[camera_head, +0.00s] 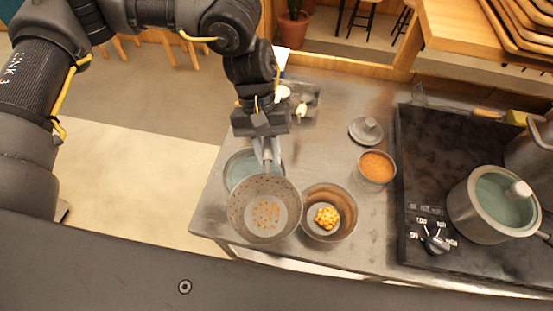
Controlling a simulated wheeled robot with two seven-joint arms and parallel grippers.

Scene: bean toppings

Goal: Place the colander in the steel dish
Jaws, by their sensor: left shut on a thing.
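The colander (238,207) is a round grey perforated bowl with several small brown bits in its bottom. Its handle points back to my left gripper (265,137), which is shut on it. The colander appears held above the counter's front left part, partly covering a round metal dish (236,163) with a bluish inside. To the right is a steel bowl (345,203) with yellow beans in it. The colander's right rim comes close to this bowl in the picture; I cannot tell whether they touch. My right gripper is not in view.
A metal cup (376,167) of orange food and a lid (366,131) stand on the steel counter (335,120). A black stove (440,150) carries a pot (480,228) at the right. A tray (310,92) with white items lies behind my gripper.

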